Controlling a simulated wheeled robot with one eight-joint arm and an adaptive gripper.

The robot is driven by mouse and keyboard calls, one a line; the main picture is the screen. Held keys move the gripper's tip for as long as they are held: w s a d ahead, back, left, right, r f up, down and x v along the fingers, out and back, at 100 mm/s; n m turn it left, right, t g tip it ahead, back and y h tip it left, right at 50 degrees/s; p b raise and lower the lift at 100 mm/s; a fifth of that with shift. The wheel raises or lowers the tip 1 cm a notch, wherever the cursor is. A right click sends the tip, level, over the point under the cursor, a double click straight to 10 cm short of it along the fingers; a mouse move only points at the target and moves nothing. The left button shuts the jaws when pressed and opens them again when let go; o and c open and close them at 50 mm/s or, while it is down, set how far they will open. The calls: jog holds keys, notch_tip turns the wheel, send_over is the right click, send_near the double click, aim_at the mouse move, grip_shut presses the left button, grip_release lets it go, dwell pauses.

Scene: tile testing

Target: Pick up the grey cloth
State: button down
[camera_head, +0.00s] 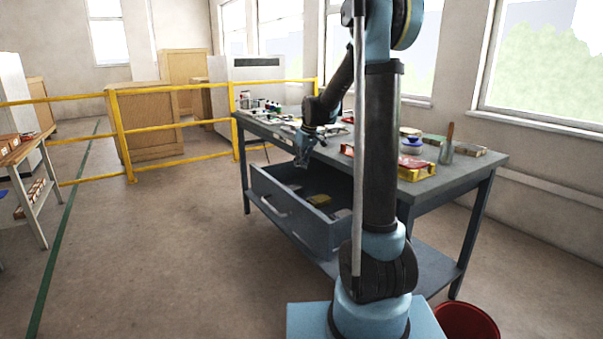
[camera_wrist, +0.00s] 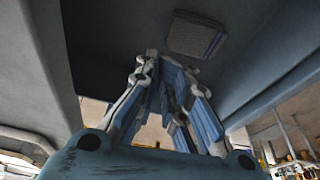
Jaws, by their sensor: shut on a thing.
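My gripper (camera_head: 302,160) is above the left part of the open drawer (camera_head: 285,212) of the workbench. In the wrist view its blue fingers (camera_wrist: 160,72) close towards each other, with a small pale patch at their tips. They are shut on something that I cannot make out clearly. A flat grey square piece (camera_wrist: 195,37), perhaps the grey cloth, lies on the dark surface beyond the fingertips and looks apart from them. In the head view a yellow item (camera_head: 319,199) and a pale grey item (camera_head: 342,214) lie in the drawer.
The workbench top (camera_head: 425,185) bears several items, among them a red and yellow box (camera_head: 417,171) and a blue and white container (camera_head: 411,146). The drawer's walls surround the space below my gripper.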

jog(key=shift+r, duration=0.25)
jog(key=shift+c, duration=2.4)
grip_release()
